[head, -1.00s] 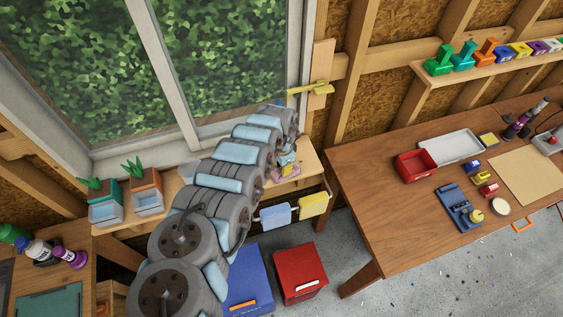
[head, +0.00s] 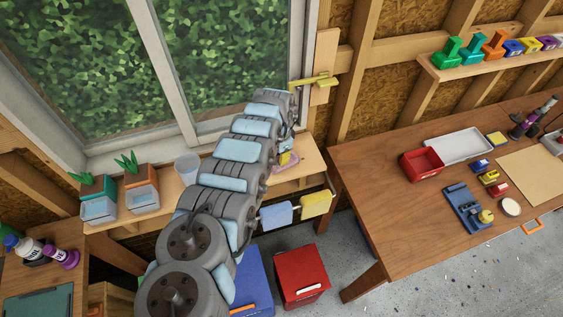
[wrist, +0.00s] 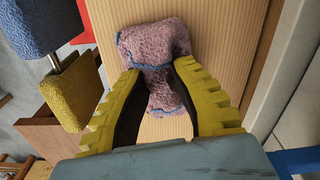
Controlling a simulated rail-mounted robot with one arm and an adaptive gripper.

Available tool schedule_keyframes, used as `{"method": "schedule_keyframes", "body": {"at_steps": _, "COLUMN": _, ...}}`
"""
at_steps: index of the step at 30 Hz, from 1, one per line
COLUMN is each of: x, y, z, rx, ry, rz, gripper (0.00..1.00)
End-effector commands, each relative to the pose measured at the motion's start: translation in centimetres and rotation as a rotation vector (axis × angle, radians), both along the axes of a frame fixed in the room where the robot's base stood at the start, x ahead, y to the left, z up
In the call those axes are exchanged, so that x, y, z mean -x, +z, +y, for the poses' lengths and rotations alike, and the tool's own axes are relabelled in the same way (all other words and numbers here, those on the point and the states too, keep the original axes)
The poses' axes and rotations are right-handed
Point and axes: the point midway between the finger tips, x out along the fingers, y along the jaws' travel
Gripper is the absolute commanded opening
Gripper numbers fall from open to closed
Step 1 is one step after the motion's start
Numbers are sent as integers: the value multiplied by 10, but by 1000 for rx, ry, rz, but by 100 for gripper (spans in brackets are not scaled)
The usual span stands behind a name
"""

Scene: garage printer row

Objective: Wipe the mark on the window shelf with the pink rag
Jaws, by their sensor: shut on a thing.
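The pink rag (wrist: 155,42), with blue edging, is pinched between the yellow fingers of my gripper (wrist: 158,72) in the wrist view. It hangs bunched past the fingertips, over the wooden window shelf (wrist: 222,50). In the head view the rag (head: 283,169) shows as a small pink patch low at the right part of the shelf (head: 308,158), partly behind my arm. It looks at or very near the shelf surface; I cannot tell if it touches. I see no mark on the bare wood in view; the rag and arm cover part of the shelf.
A clear cup (head: 187,168) and two planters (head: 140,190) stand on the shelf left of my arm. Blue and yellow pads (head: 276,215) hang at its front edge. A yellow window latch (head: 315,80) sticks out above. Red and blue boxes stand below.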

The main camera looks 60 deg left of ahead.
Motion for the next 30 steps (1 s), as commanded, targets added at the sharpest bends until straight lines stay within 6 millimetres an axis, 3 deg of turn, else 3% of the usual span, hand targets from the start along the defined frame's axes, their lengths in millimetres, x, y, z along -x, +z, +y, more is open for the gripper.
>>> {"method": "schedule_keyframes", "body": {"at_steps": 30, "x": -5, "y": -6, "z": 23, "rx": 1, "ry": -1, "rz": 1, "gripper": 0}}
